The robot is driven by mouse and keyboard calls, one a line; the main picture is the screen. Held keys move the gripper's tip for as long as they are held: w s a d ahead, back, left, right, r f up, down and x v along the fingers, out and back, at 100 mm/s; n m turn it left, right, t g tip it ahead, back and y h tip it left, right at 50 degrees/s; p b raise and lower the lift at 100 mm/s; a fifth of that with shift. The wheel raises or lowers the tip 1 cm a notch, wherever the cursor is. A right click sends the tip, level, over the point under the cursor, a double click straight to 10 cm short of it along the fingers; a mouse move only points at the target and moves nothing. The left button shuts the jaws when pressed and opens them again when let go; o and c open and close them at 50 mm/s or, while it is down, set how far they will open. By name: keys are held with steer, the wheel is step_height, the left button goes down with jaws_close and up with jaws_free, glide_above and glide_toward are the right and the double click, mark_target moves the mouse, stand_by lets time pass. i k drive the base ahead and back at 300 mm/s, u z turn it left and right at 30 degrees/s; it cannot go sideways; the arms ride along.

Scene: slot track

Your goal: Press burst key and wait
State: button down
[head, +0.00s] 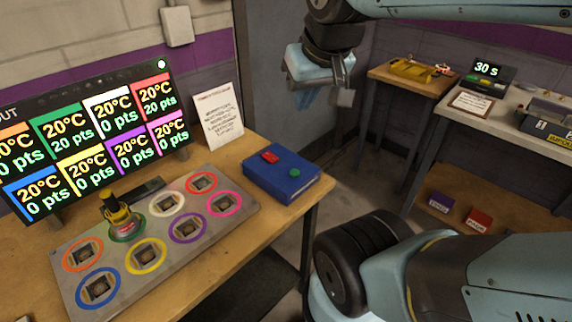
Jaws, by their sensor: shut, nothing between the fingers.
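No key with a readable "burst" label shows. A small dark timer unit (487,76) on the far right bench shows "30 s" and has small coloured keys too small to read. My gripper (309,110) hangs at the top middle, pointing down, shut and empty. It is in the air above and behind the blue box in the picture, apart from it. Its fingertips are small and partly unclear.
A grey plate (160,285) with several coloured rings holds one yellow-topped bottle (120,218) in the green ring. A screen (100,135) shows temperatures and points. A notice (217,115) stands behind. A small side table (392,72) holds a yellow tray. Floor lies between the tables.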

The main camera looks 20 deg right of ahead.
mark_target(294, 173)
steer(key=k, duration=0.5)
steer(key=z, duration=1.35)
steer(key=k, duration=1.45)
steer(key=u, duration=0.35)
steer(key=i, duration=1)
steer(key=u, duration=0.05)
